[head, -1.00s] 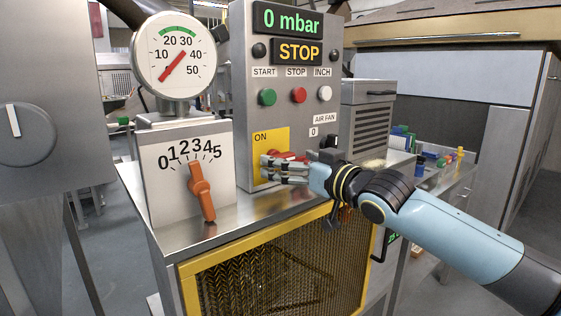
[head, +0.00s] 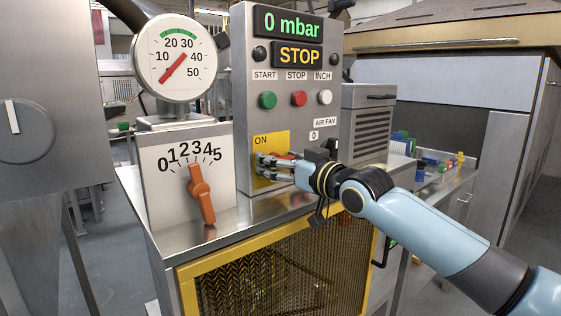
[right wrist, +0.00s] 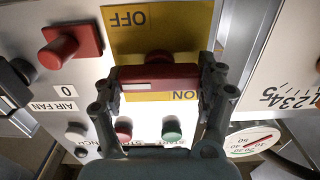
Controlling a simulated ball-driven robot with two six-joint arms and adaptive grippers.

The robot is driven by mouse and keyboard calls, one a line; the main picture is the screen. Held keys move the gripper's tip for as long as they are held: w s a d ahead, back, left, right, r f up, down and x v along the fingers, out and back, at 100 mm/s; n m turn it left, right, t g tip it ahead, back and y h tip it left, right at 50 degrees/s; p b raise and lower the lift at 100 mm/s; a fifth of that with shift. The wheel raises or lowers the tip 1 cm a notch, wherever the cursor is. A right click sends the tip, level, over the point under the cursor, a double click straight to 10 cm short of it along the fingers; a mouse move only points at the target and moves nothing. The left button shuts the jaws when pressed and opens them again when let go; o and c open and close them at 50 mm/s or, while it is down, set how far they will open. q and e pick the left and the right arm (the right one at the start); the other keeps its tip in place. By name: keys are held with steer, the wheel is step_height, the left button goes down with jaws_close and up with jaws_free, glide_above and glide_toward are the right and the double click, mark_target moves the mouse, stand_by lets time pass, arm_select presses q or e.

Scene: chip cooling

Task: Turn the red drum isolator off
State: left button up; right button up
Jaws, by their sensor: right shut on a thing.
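The red drum isolator handle (head: 286,157) sits on a yellow plate (head: 270,139) on the grey control panel. In the head view ON shows at the plate's upper left, and my gripper hides much of the handle and the plate's lower part. My right gripper (head: 270,166) is shut on the handle. In the right wrist view, which is upside down, the fingers grip both ends of the red handle (right wrist: 160,77). It lies across the picture between the words OFF and ON, with a white mark on one half. My left gripper is not in view.
Left of the plate stand an orange lever (head: 201,192) on a 0 to 5 scale and a round gauge (head: 175,57). START, STOP and INCH buttons (head: 299,98) are above. A yellow-framed mesh guard (head: 270,260) is below.

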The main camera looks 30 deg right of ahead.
steer(key=shift+c, duration=0.6)
steer(key=n+b, duration=0.2)
steer(key=n, duration=0.1)
steer(key=shift+f+n+b, duration=0.2)
steer(key=shift+n+b, duration=0.1)
steer(key=n+b, duration=0.3)
steer(key=n, duration=0.2)
steer(key=shift+a, duration=0.15)
steer(key=n+b, duration=0.2)
steer(key=n, duration=0.3)
steer(key=shift+f, duration=0.1)
steer(key=shift+n+b, duration=0.75)
steer(key=shift+n, duration=1.45)
